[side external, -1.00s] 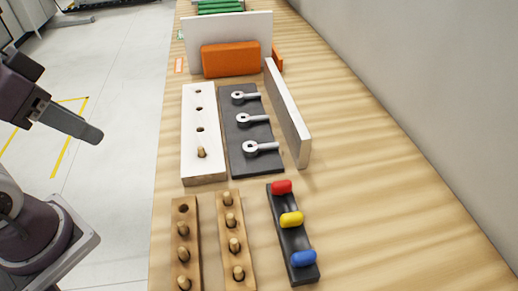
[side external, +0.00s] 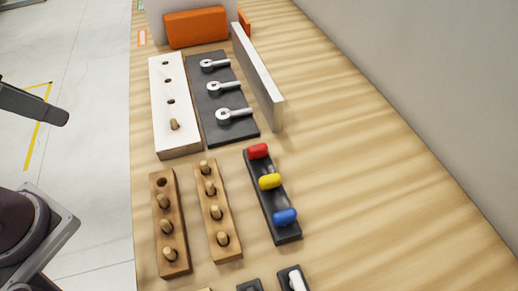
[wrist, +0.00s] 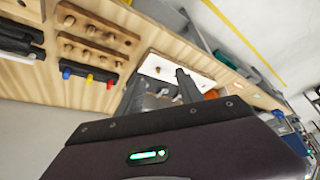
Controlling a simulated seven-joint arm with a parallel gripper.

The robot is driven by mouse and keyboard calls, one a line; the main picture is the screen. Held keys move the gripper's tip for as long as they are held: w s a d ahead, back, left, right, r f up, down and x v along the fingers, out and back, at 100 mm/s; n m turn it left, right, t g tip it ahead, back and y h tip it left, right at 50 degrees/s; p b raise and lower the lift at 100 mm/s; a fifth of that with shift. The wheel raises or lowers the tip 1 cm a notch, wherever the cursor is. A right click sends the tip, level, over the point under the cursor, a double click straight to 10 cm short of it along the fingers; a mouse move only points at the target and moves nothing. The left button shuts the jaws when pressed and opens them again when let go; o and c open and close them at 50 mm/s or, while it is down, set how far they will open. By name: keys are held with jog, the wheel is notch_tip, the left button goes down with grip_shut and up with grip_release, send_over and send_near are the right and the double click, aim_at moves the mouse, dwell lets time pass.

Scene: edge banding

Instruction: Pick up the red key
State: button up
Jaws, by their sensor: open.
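The red key (side external: 258,151) sits at the far end of a black holder (side external: 276,208), in line with a yellow key (side external: 269,181) and a blue key (side external: 284,216). The red key also shows in the wrist view (wrist: 66,74), left of my gripper. My gripper (wrist: 160,86) is open, its two dark fingers apart with no key between them. In the side view a dark finger-like part of my arm shows at the left edge, off the table and well apart from the keys.
Two wooden peg blocks (side external: 216,210) stand left of the key holder. Behind are a white holed block (side external: 173,110), a dark plate with several metal eye pieces (side external: 230,130), an upright white board (side external: 257,77) and an orange block (side external: 195,28). The table right of the keys is clear.

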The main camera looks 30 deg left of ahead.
jog(key=m+g, duration=0.6)
jog(key=m, duration=0.3)
send_over(255, 147)
jog(key=f, duration=1.2)
jog(key=shift+s, duration=0.4)
jog(key=f, duration=0.6)
jog(key=shift+w+f, duration=0.3)
jog(key=shift+w, duration=0.1)
jog(key=shift+f, duration=0.45)
grip_shut()
